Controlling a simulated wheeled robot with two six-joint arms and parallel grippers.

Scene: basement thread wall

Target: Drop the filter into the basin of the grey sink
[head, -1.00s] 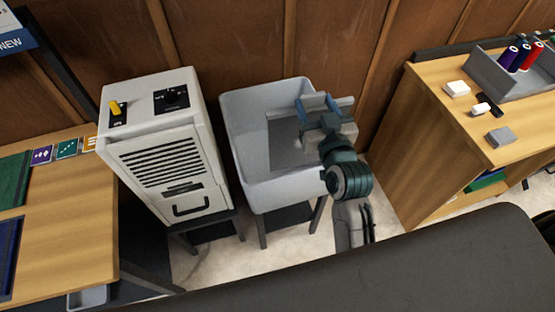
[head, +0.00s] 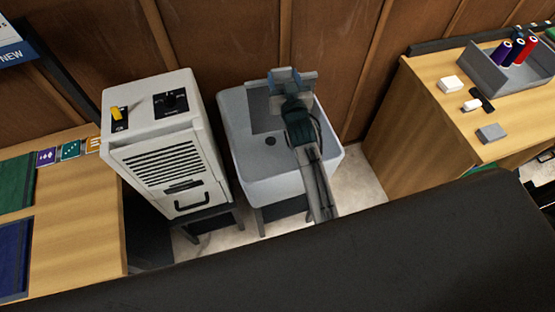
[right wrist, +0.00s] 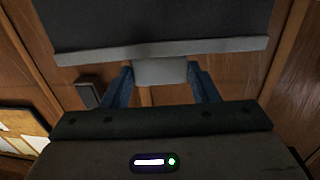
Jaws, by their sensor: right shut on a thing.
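The filter is a flat panel with a dark face and a pale grey edge. In the right wrist view the filter (right wrist: 160,24) fills the top, and its small pale tab sits between my blue fingers. My right gripper (head: 289,76) is shut on that tab. My forearm hides part of the basin. My left gripper is out of view.
A white dehumidifier-like unit (head: 165,150) stands close left of the sink. A wooden bench (head: 400,120) with a grey tray (head: 490,78) of thread spools is at the right. A brown panelled wall is behind. A dark surface crosses the front.

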